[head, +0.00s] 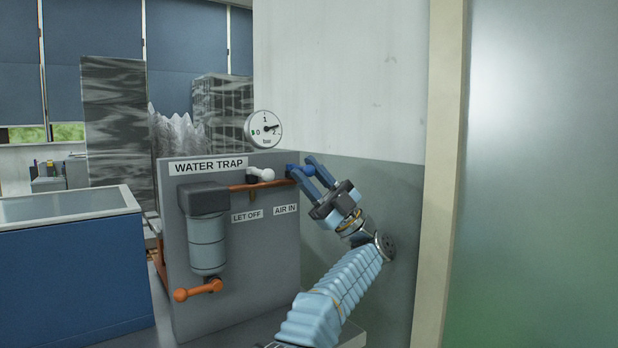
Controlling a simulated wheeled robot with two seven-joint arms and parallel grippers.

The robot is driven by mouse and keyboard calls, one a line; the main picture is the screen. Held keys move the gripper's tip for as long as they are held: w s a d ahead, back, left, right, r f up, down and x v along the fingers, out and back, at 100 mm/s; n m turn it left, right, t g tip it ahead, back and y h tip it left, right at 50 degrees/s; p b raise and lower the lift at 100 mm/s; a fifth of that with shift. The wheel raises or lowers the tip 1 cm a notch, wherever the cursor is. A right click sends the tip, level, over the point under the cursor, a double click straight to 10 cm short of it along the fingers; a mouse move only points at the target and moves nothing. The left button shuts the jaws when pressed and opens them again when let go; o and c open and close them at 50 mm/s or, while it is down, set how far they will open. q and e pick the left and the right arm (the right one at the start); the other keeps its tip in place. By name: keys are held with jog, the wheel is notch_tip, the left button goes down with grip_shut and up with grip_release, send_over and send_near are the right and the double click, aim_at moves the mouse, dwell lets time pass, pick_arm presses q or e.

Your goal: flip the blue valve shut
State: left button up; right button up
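The blue valve (308,170) is at the upper right of the grey water trap panel, at the end of the copper pipe above the "AIR IN" label. The dark blue fingers stand somewhat apart, one on each side of the knob. I cannot tell whether they press on it. The fingers hide much of the valve's body and lever.
The panel (240,290) carries a white-knobbed valve (262,174) above "LET OFF", a grey canister (207,243) and an orange lever (198,289) below it. A round gauge (265,130) sits above. A wall stands close on the right; a blue cabinet (70,270) is left.

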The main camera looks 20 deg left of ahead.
pick_arm(q)
jog(key=shift+w+f, duration=0.1)
jog(key=shift+w, duration=0.05)
jog(key=shift+r, duration=0.45)
jog(key=shift+a+r+p, duration=0.1)
jog(key=shift+r+p, duration=0.6)
jog(key=shift+r, duration=0.2)
jog(key=o, duration=0.4)
jog(key=shift+s+r+b, duration=0.3)
jog(key=shift+s+r, duration=0.1)
jog(key=shift+r, duration=0.25)
jog(key=shift+s+r+b, duration=0.3)
jog(key=shift+s+r, duration=0.05)
jog(key=shift+r, duration=0.25)
jog(key=s+d+r, duration=0.1)
jog(key=s+r, duration=0.1)
jog(key=r, duration=0.1)
jog(key=s+d+r, duration=0.1)
jog(key=s, duration=0.1)
jog(key=shift+d+r, duration=0.35)
jog(key=c, duration=0.4)
jog(key=s+d+r+b, duration=0.3)
jog(key=s+b, duration=0.1)
jog(key=s, duration=0.3)
jog(key=shift+s+d, duration=0.15)
